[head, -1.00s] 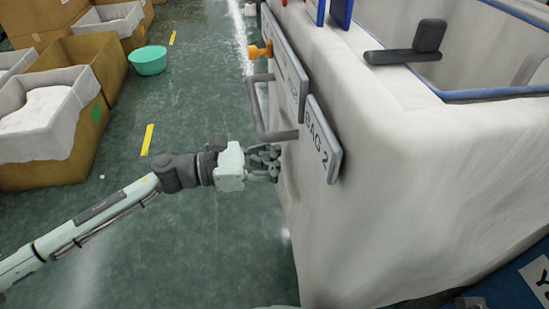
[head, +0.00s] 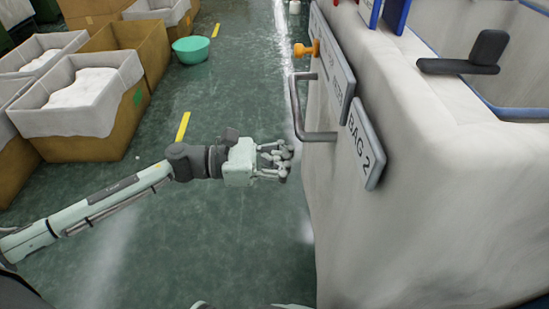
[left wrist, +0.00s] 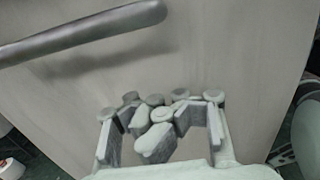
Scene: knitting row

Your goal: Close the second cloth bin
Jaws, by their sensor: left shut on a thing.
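The large pale cloth bin (head: 420,180) with a "BAG 2" sign (head: 366,150) fills the right of the head view. A grey bar handle (head: 296,105) stands out from its face, left of the sign. My left gripper (head: 283,160) is below and left of the handle, apart from it, with its fingers pointing at the bin's face. In the left wrist view, the handle (left wrist: 85,32) passes above the fingers (left wrist: 160,120), in front of a plain pale surface. The fingers are drawn in, but what they hold cannot be made out. My right gripper is not in view.
Brown cartons with white liners (head: 85,130) stand at the left, near a green bowl (head: 190,49). Wet green floor (head: 235,90) lies clear between cartons and bin.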

